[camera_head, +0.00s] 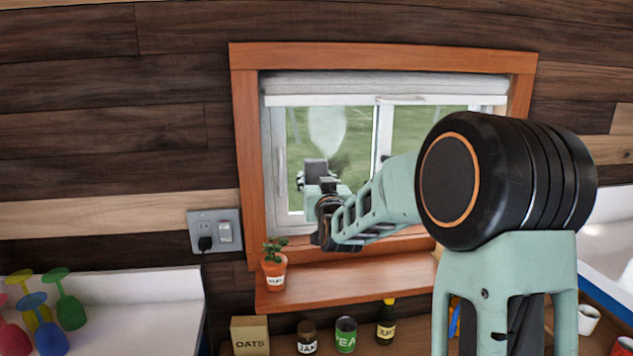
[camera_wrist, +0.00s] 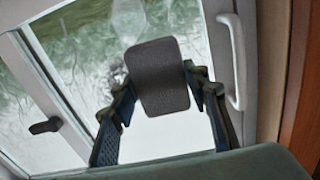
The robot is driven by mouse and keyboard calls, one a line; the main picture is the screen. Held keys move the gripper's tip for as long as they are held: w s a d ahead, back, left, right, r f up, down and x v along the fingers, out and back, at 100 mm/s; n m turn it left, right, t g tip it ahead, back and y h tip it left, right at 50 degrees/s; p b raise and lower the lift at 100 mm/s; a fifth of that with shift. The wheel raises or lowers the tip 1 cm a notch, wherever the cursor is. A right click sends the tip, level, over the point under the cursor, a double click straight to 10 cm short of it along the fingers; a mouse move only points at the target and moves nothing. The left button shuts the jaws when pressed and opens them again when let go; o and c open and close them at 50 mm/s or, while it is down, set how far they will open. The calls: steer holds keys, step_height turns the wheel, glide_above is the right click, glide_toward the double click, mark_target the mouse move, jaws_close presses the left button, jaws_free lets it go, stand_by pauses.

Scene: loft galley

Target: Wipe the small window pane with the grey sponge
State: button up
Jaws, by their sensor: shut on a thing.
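The dark grey sponge (camera_wrist: 158,75) is held between the two fingers of my gripper (camera_wrist: 160,92) in the wrist view. Its broad side faces the camera and covers part of the glass. The small window pane (camera_head: 345,150) is the left pane of the white-framed window in the head view. A whitish smear (camera_head: 327,128) shows on it, above my gripper (camera_head: 320,186). The pane also fills much of the wrist view (camera_wrist: 75,50), with pale streaks. The sponge is in front of the pane's lower part; I cannot tell whether it touches the glass.
A wooden sill (camera_head: 345,282) juts out below the window, with a small potted plant (camera_head: 274,265) at its left end. A white window handle (camera_wrist: 233,60) stands right of the sponge. A box of oats (camera_head: 250,336) and several jars and bottles stand below the sill.

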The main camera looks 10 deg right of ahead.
mark_target(352, 171)
steer(key=shift+w, duration=0.5)
steer(key=shift+d, duration=0.1)
steer(key=shift+d+b, duration=1.45)
steer(key=shift+d, duration=3.8)
steer(key=shift+b, duration=0.3)
